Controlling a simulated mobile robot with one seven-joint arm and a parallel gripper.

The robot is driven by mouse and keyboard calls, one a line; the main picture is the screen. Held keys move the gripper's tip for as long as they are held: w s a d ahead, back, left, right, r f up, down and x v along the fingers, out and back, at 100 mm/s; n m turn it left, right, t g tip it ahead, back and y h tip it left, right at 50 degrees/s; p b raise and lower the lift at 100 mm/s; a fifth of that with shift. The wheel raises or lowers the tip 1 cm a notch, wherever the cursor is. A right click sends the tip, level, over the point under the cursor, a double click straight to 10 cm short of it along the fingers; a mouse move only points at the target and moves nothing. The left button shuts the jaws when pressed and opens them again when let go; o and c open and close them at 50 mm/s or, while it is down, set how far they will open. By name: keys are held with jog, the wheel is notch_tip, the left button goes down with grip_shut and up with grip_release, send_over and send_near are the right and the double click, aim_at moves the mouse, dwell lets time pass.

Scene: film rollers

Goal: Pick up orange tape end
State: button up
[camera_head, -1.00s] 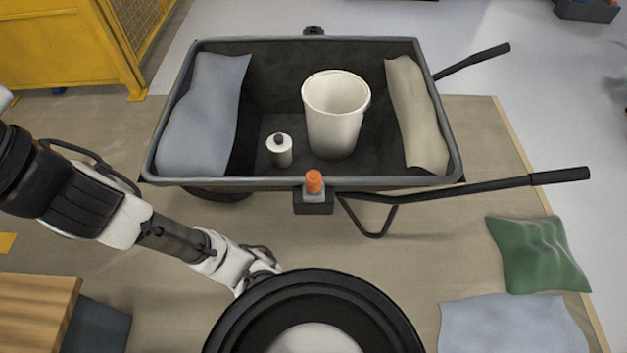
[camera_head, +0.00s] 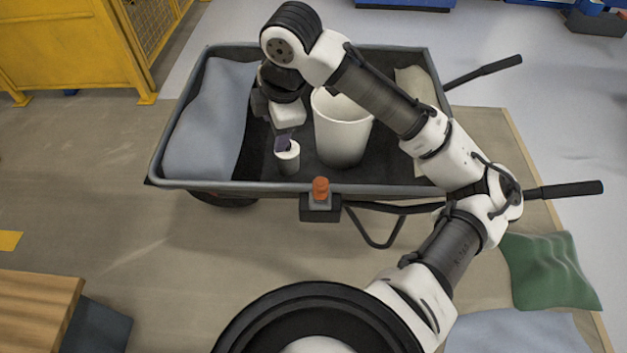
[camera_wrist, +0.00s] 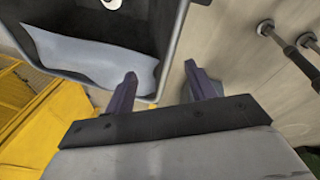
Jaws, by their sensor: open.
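A small orange piece (camera_head: 320,188) sits upright on a dark block at the middle of the cart's front rim; I take it to be the orange tape end. I cannot make it out in the wrist view. My gripper (camera_head: 285,140) hangs fingers down over the cart, and in the head view it overlaps the top of a small white cylinder (camera_head: 288,160). In the wrist view my gripper (camera_wrist: 160,78) has its two dark fingers apart, with nothing between them. It looks well above the cart, left of the orange piece and farther back in the head view.
The dark cart (camera_head: 165,183) holds a white bucket (camera_head: 340,138), a grey-blue cloth (camera_head: 205,120) and a beige cloth (camera_head: 412,82), partly hidden by my arm. A yellow cabinet (camera_head: 65,50) stands left. Green cloth (camera_head: 550,272) lies on the right floor.

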aim_at(321, 183)
jog(key=s+d+f+g+h, duration=0.2)
jog(key=d, duration=0.6)
jog(key=f, duration=0.2)
jog(key=f+b, duration=0.1)
jog(key=f, duration=0.4)
jog(key=shift+s+d+f, duration=0.2)
jog(key=shift+s+f, duration=0.05)
jog(key=shift+s, duration=0.05)
jog(key=shift+s+d+f+b, duration=0.1)
jog(key=shift+f+b, duration=0.2)
jog(key=shift+f, duration=1.1)
jog(key=shift+s+f+b, duration=0.1)
jog(key=shift+f+b, duration=0.2)
jog(key=shift+f, duration=1.05)
jog(key=c, duration=1.2)
